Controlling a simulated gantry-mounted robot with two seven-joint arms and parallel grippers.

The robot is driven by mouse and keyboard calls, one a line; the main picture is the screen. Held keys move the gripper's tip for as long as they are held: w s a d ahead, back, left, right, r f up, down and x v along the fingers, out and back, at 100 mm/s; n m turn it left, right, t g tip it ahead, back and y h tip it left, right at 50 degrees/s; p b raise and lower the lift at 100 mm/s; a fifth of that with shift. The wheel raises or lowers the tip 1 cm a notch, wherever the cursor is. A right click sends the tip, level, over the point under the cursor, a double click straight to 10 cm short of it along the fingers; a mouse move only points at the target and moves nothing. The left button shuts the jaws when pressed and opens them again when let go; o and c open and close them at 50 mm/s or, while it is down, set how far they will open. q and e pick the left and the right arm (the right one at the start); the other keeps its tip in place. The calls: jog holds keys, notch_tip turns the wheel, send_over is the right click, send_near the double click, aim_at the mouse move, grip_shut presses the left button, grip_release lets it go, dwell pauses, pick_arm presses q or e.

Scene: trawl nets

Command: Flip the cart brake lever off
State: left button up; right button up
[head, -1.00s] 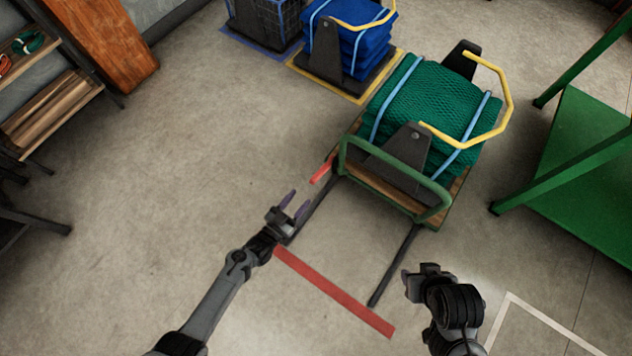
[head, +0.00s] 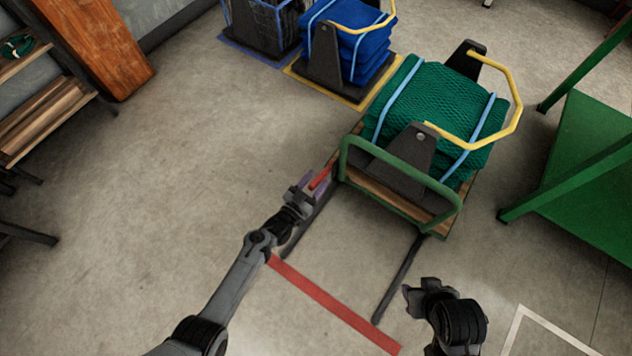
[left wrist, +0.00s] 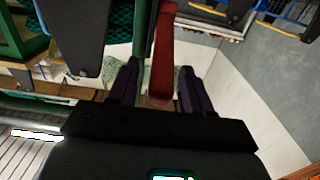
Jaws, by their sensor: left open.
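The cart (head: 375,192) has a wooden deck and a green push handle (head: 395,165), and carries a stack of green netting (head: 440,100). The red brake lever (head: 322,177) sticks out at the cart's near left corner. My left gripper (head: 312,186) is open at the lever's end. In the left wrist view the red lever (left wrist: 162,50) runs between the two purple fingers of the left gripper (left wrist: 160,88); I cannot tell whether they touch it. My right gripper (head: 412,292) is near the bottom, away from the cart; its fingers are not clear.
A green table (head: 580,150) stands at right. Blue netting (head: 355,40) stands behind. Wooden shelves (head: 45,112) are at left.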

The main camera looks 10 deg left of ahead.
pick_arm(q)
jog(key=shift+w+d, duration=0.15)
jog(key=shift+w, duration=0.15)
jog(key=shift+c, duration=0.2)
grip_shut()
